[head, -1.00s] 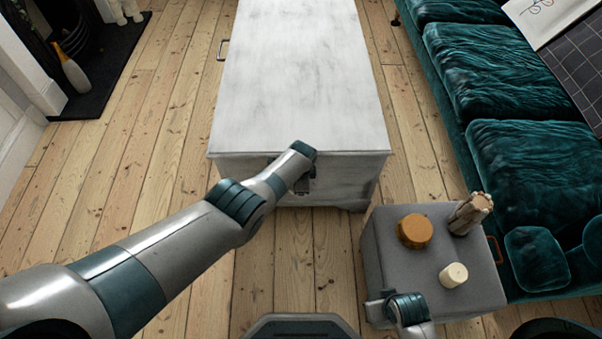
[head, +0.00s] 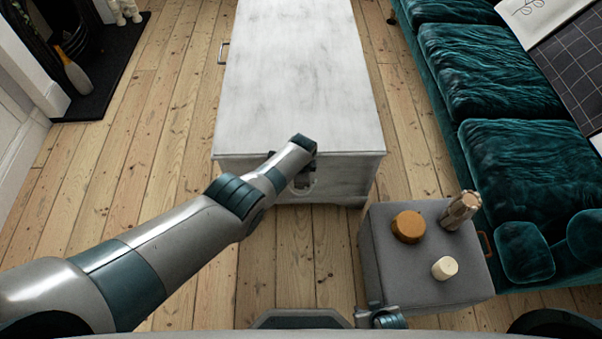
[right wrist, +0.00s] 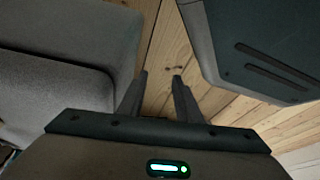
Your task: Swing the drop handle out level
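The chest (head: 300,80) is long, pale and worn white, and its near end faces me. A pale looped drop handle (head: 303,191) shows low on that near end, partly hidden behind my left gripper (head: 302,178). The left gripper is right at the handle, but its fingers are mostly covered by its own wrist. I cannot tell whether they are closed on the handle or how far it is swung out. My right gripper (right wrist: 160,76) is open and empty in the right wrist view, over the floor beside the grey ottoman (right wrist: 60,60).
The grey ottoman (head: 385,270) stands right of the chest's near end, carrying an orange-brown round object (head: 408,227), a cream candle (head: 445,268) and a brownish carved object (head: 460,210). A teal sofa (head: 495,90) runs along the right. Floorboards (head: 120,170) are clear on the left.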

